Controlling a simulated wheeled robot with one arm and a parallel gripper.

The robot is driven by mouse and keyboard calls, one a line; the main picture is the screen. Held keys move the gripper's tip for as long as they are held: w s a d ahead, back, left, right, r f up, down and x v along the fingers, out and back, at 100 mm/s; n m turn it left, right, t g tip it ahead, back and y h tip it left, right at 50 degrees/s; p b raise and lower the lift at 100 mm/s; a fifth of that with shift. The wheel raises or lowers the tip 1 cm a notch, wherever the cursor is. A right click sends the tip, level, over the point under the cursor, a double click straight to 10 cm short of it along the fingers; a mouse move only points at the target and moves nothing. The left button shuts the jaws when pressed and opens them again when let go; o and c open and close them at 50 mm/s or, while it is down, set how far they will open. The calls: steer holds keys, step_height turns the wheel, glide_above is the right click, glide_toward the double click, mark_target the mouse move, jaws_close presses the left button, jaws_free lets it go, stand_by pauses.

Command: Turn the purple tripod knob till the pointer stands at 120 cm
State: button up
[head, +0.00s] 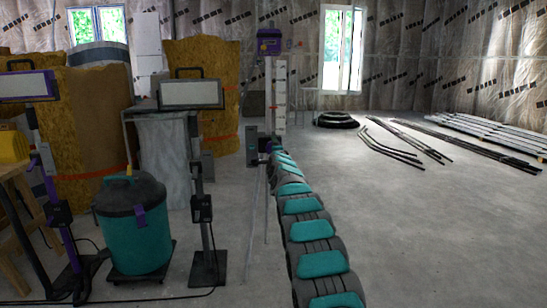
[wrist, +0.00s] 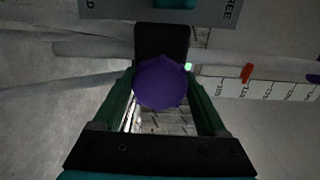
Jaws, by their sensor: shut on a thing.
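The purple knob (wrist: 160,83) shows in the wrist view as a round, ribbed cap on a black block. My gripper (wrist: 161,92) is shut on it, with one green finger on each side. A white scale (wrist: 265,87) runs along a pale rail to the right of the knob. A red pointer (wrist: 247,73) stands at one of its numerals; the figures are too small to read surely. In the head view the tripod's upright scale (head: 280,95) stands beyond my outstretched arm, and my arm's end hides the knob there.
In the wrist view a grey plate (wrist: 210,12) lettered FREE carries a teal part. A green light (wrist: 188,66) glows beside the knob. In the head view a teal vacuum (head: 137,225) and a work lamp (head: 192,95) stand left of my arm.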

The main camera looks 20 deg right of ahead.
steer(key=m, duration=0.4)
steer(key=shift+f+b, duration=0.1)
steer(key=shift+b, duration=0.3)
steer(key=shift+m, duration=0.3)
steer(key=shift+w+a+m, duration=0.1)
steer(key=shift+a+m, duration=0.05)
steer(key=shift+m, duration=0.35)
steer(key=shift+m, duration=0.5)
